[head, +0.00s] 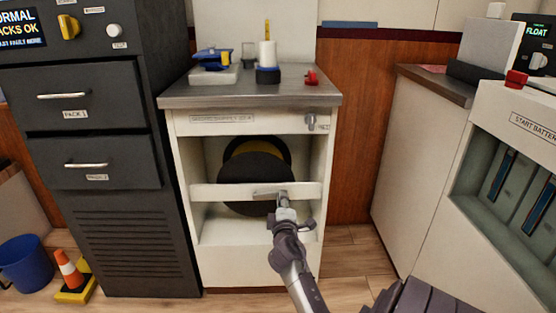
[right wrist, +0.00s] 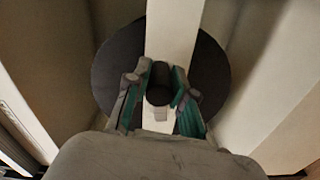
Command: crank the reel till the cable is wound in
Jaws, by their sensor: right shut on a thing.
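The reel (head: 240,172), a large black disc with a yellow inner part, sits in the open bay of a white cabinet. It also shows as a dark disc in the right wrist view (right wrist: 215,78). A white bar crosses the bay in front of it, with a short grey crank arm (head: 265,192) at the bar. My right gripper (head: 285,208) is at the right end of this arm. In the right wrist view it (right wrist: 160,88) is shut on a dark round crank handle (right wrist: 158,95). I cannot clearly make out the cable. My left gripper is not in view.
The white cabinet (head: 180,160) has a grey top with a blue-and-yellow tool (head: 212,58), a white cylinder (head: 267,55) and a red item (head: 311,77). A black drawer unit (head: 85,90) stands left. A white battery cabinet (head: 490,115) stands right. An orange cone (head: 69,270) is on the floor.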

